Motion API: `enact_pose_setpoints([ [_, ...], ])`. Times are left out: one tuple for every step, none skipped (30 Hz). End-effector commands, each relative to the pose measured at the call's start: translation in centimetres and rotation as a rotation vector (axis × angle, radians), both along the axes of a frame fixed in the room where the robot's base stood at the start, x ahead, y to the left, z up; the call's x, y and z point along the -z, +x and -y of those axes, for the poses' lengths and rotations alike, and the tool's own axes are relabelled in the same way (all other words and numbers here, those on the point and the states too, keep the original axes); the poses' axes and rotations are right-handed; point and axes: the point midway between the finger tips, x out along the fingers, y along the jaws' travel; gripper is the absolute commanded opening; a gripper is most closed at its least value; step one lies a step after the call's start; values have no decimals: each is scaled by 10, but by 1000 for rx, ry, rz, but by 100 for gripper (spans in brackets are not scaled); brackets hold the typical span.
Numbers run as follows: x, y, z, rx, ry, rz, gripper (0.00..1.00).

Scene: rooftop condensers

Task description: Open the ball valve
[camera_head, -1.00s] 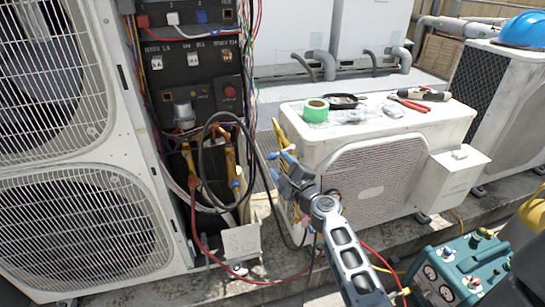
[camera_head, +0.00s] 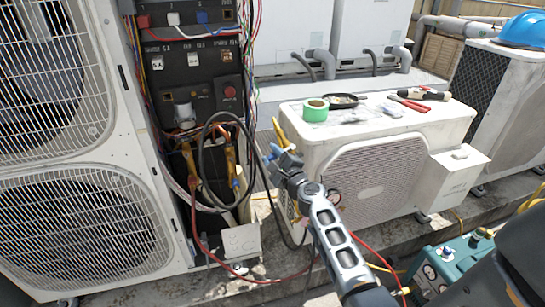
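My arm reaches up from the lower right. My gripper (camera_head: 272,154), dark grey with blue parts, is at its far end, in front of the gap between the open electrical cabinet and the white condenser. Its fingers are small and overlap the background, so I cannot tell whether they are open or shut. Yellow-handled fittings with blue ends (camera_head: 231,162) are inside the lower cabinet, left of my gripper and apart from it in the picture. I cannot tell which of them, if any, is the ball valve.
A white condenser (camera_head: 440,128) carries green tape (camera_head: 315,110), a black dish and red-handled pliers (camera_head: 409,103). A black hose (camera_head: 251,148) loops close to my gripper. A teal gauge unit (camera_head: 440,262) stands lower right, partly behind my arm. A large condenser (camera_head: 120,150) fills the left.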

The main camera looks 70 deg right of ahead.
Motion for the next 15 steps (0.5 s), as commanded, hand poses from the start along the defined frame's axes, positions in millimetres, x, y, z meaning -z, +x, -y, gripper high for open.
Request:
enact_pose_setpoints([
  [2,0,-1,-2,3,-2,26],
  [2,0,-1,-2,3,-2,23],
  [2,0,-1,-2,3,-2,20],
  [2,0,-1,-2,3,-2,17],
  [2,0,-1,-3,4,-2,14],
  [3,0,-1,-3,4,-2,10],
  [3,1,-1,-3,4,-2,7],
  [3,1,-2,-3,4,-2,4],
  [3,0,-2,-3,5,-3,0],
  [3,1,-2,-3,5,-3,0],
  [3,1,-2,-3,5,-2,0],
  [3,1,-2,-3,5,-2,0],
  [4,1,-2,-4,6,-3,0],
  [4,1,-2,-4,6,-3,0],
  [4,1,-2,-4,6,-3,0],
])
